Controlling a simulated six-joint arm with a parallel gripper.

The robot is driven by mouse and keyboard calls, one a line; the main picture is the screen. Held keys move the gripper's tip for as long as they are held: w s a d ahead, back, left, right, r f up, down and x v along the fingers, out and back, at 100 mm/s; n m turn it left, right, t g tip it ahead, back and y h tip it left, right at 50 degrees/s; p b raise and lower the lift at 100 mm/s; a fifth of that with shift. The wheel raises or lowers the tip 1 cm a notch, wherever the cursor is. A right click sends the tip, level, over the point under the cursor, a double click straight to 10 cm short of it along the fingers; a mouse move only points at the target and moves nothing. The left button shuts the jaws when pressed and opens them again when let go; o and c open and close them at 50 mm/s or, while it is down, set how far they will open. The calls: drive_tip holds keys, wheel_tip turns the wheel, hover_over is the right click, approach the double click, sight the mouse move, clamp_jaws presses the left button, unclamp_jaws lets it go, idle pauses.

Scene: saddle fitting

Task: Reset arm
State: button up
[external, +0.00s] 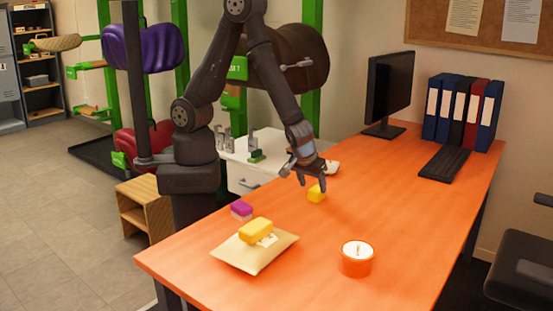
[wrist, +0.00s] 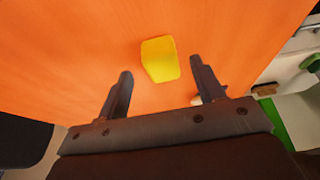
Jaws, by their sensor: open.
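My gripper (external: 308,180) is open above the orange desk (external: 400,210), near its back left edge. Its two fingers also show in the wrist view (wrist: 158,85), spread apart with nothing between them. A small yellow block (external: 316,194) lies on the desk just below the fingertips in the external view. In the wrist view the yellow block (wrist: 160,59) lies ahead of the fingertips, apart from them.
A purple block (external: 241,210) lies near the desk's left edge. A yellow object (external: 255,230) lies on a pale padded envelope (external: 268,255). A candle in an orange holder (external: 357,258) stands at the front. A monitor (external: 389,90), keyboard (external: 444,164) and binders (external: 463,112) stand at the back.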

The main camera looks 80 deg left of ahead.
sight(314, 190)
drive_tip(key=x, duration=0.4)
wheel_tip(314, 190, up, 4)
drive_tip(key=shift+r, duration=0.25)
drive_tip(key=s+d+r, duration=0.7)
drive_tip(key=s, duration=0.3)
drive_tip(key=s+d+m+h, duration=0.2)
drive_tip(key=s+d+m, duration=0.2)
drive_tip(key=d, duration=0.7)
drive_tip(key=s+d+m+h, duration=0.2)
drive_tip(key=s+d+m, duration=0.2)
drive_tip(key=d+m, duration=0.4)
drive_tip(key=s+d+m+h, duration=0.2)
drive_tip(key=d+m, duration=0.5)
drive_tip(key=d, duration=0.7)
drive_tip(key=shift+s+d+f+h, duration=0.25)
drive_tip(key=shift+s+f+h, duration=0.15)
drive_tip(key=shift+s, duration=0.5)
